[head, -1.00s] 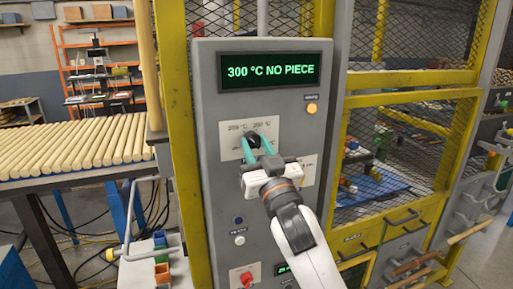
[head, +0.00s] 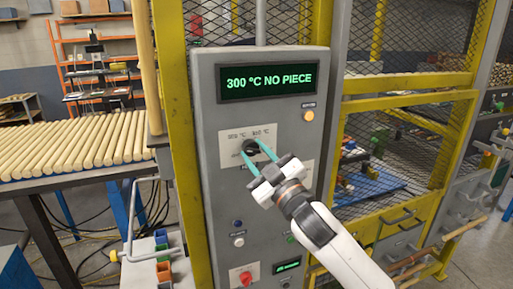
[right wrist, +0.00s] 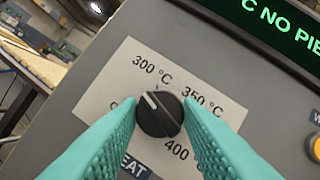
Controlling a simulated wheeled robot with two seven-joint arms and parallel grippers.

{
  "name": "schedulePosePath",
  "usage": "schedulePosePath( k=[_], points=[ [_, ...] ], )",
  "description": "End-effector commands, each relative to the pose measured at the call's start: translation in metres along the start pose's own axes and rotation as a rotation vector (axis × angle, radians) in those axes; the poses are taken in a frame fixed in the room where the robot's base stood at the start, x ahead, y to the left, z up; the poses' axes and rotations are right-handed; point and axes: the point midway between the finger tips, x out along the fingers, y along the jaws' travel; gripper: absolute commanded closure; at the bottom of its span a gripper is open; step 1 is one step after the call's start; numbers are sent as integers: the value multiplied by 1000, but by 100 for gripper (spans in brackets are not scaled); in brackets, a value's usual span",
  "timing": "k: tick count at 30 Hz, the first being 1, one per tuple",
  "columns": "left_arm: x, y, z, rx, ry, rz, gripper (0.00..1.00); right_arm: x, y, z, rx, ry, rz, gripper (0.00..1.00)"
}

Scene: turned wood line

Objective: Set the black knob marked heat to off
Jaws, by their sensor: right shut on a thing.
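The black heat knob (head: 250,147) is on a pale label plate on the grey panel. In the right wrist view the knob (right wrist: 160,115) has its white pointer toward the upper left, between the 300 °C mark and the partly hidden mark beginning with "O". The 350 °C and 400 marks are on its other side. My right gripper (head: 251,147) is shut on the knob, with one teal finger on each side; the fingers also show in the right wrist view (right wrist: 160,125). The display (head: 268,79) reads "300 °C NO PIECE". My left gripper is not in view.
An orange button (head: 308,116) is right of the knob. Blue (head: 238,224), white (head: 238,242) and red (head: 246,278) controls are lower on the panel. A yellow mesh cage stands to the right, and wooden rods (head: 75,148) lie to the left.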

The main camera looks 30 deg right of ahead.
Motion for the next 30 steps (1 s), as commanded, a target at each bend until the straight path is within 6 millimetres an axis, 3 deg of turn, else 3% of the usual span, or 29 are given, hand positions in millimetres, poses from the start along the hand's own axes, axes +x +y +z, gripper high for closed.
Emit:
schedulePosePath(
  k=[18, 30],
  points=[
    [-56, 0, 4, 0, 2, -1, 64, 2, -8, 4, -533, 2, 218, 91],
    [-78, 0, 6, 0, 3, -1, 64, 2, -9, 4, -742, 1, 302, 91]
  ],
)
